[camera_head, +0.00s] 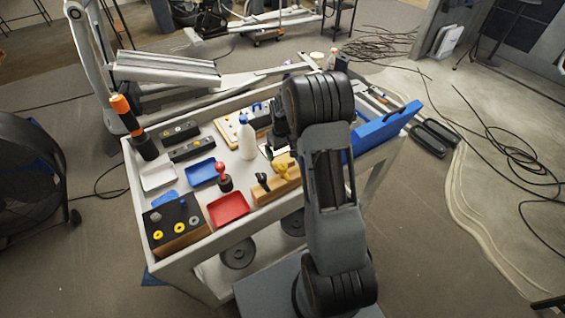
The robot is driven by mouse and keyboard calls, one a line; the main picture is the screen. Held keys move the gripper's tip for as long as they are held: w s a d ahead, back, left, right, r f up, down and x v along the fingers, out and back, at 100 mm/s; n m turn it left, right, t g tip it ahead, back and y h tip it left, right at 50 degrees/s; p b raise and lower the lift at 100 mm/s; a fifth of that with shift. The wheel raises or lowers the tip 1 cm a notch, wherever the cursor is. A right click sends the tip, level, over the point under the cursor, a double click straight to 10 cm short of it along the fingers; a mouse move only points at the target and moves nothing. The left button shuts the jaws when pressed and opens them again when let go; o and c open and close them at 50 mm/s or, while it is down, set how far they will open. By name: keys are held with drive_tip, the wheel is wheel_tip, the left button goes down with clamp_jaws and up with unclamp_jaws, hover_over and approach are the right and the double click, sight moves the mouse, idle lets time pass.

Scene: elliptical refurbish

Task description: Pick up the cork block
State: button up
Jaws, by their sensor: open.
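A tan block (262,194) lies near the front edge of the cart top, left of my arm. It may be the cork block, but I cannot tell its material. A black piece and a yellow piece (282,171) stand at or on it. My gripper (272,149) is a small dark shape left of my arm's upper joint, over the cart beyond the tan block. It is open and appears empty. My arm hides part of the cart behind it, and the fingertips are hard to make out.
A fan (28,175) stands left; cables lie right.

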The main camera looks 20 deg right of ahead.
sight(282, 160)
drive_tip(key=shift+s+f+p, duration=0.1)
drive_tip(key=shift+f+p, duration=0.5)
drive_tip(key=shift+f, duration=2.35)
drive_tip(key=shift+c, duration=0.2)
drive_tip(key=c, duration=0.6)
